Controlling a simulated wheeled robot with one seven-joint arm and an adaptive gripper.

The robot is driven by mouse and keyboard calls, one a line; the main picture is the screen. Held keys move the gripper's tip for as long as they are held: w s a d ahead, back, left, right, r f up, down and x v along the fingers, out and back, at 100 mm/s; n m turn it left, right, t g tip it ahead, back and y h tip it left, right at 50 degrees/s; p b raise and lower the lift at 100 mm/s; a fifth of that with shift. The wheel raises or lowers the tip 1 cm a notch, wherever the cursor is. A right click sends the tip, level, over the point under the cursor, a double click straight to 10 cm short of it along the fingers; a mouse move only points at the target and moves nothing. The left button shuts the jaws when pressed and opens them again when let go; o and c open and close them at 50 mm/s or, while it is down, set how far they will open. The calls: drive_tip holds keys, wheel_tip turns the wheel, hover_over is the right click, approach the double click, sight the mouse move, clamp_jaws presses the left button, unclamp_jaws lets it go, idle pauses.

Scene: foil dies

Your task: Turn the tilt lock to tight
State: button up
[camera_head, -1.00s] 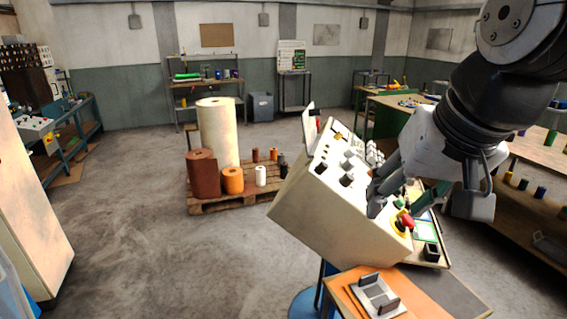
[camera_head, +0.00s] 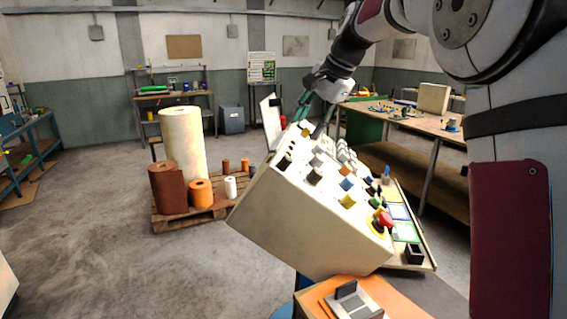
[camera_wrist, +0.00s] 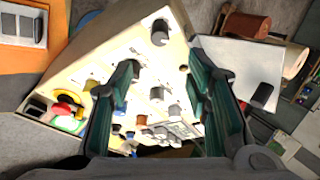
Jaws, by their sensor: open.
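The pale control box (camera_head: 290,225), with its sloped face of several knobs and buttons, stands in the middle of the head view. I cannot tell which control is the tilt lock, because its labels are too small to read. My gripper (camera_head: 312,117) is open above the far upper end of the face. In the wrist view its two teal-padded fingers (camera_wrist: 163,72) are spread over the face, with nothing held. A grey knob (camera_wrist: 157,95) shows between them, and a dark knob (camera_wrist: 160,32) lies beyond the tips. Contact with any control cannot be told.
A red button on yellow (camera_head: 384,218) sits at the face's near end. A pale upright plate (camera_head: 270,122) stands by the far edge, close to my gripper. An orange-topped table (camera_head: 370,292) is in front, and a pallet with rolls (camera_head: 185,222) stands left.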

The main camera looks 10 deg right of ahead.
sight(289, 158)
drive_tip(key=p+x, duration=0.1)
drive_tip(key=x, duration=1.2)
drive_tip(key=shift+a+f+p, duration=0.15)
drive_tip(key=shift+p, duration=0.2)
clamp_jaws()
